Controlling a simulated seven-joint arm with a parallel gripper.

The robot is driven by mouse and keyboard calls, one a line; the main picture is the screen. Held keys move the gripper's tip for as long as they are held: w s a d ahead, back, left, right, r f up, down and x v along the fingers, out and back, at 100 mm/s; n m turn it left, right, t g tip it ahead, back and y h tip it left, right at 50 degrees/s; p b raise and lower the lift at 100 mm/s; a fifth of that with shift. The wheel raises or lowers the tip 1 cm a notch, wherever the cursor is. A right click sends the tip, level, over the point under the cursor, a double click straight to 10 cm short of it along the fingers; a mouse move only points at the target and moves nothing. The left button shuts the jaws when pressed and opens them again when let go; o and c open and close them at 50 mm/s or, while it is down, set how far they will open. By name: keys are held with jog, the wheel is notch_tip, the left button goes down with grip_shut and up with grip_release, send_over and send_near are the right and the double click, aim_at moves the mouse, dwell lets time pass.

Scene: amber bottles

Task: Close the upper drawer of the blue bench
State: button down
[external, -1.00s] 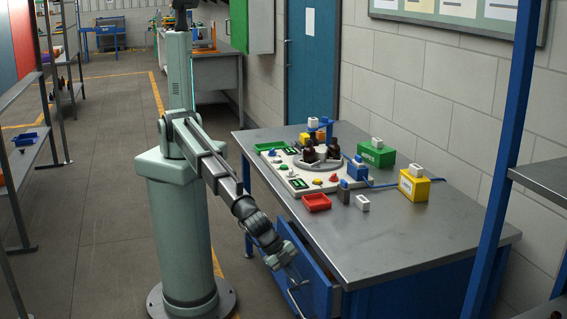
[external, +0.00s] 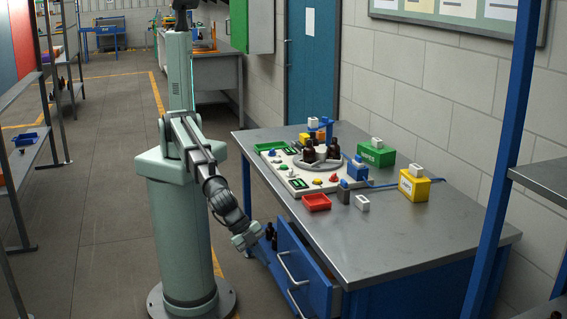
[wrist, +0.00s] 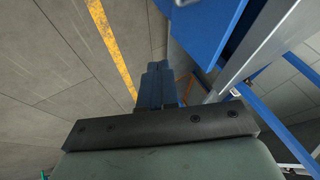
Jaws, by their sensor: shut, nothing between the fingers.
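The blue bench (external: 405,302) stands right of my column under a grey top. Its upper drawer (external: 312,283) stands out from the bench at the near left, with a gap behind its front. Pale bar handles (external: 285,267) show on the fronts. My gripper (external: 264,254) is left of the drawer front, apart from the handles and pointing down to the right. In the wrist view its blue-grey fingers (wrist: 155,85) are together and empty. Blue panels (wrist: 205,25) lie ahead to the right in that view; I cannot tell which drawer they belong to.
Dark bottles (external: 271,234) show just beyond my gripper; what they rest on is unclear. The grey bench top (external: 425,235) carries a white board with brown bottles (external: 310,152), a red tray (external: 316,202), a green box (external: 376,155) and a yellow box (external: 414,187). Open floor lies left.

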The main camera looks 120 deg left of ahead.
aim_at(298, 248)
jog(key=s+d+f+m, duration=0.1)
jog(key=s+f, duration=0.1)
jog(key=s, duration=0.2)
jog(key=s+a+r+y, duration=0.2)
jog(key=a+y, duration=0.4)
jog(key=a, duration=0.2)
jog(key=shift+g, duration=0.3)
jog(key=x, duration=0.8)
jog(key=w+r+x, duration=0.1)
jog(key=x, duration=0.3)
jog(key=shift+w+a, duration=0.15)
jog(key=shift+a, duration=0.2)
jog(key=shift+w+a, duration=0.35)
jog(key=shift+w, duration=0.05)
jog(key=shift+w+a, duration=1.65)
jog(key=shift+a, duration=0.05)
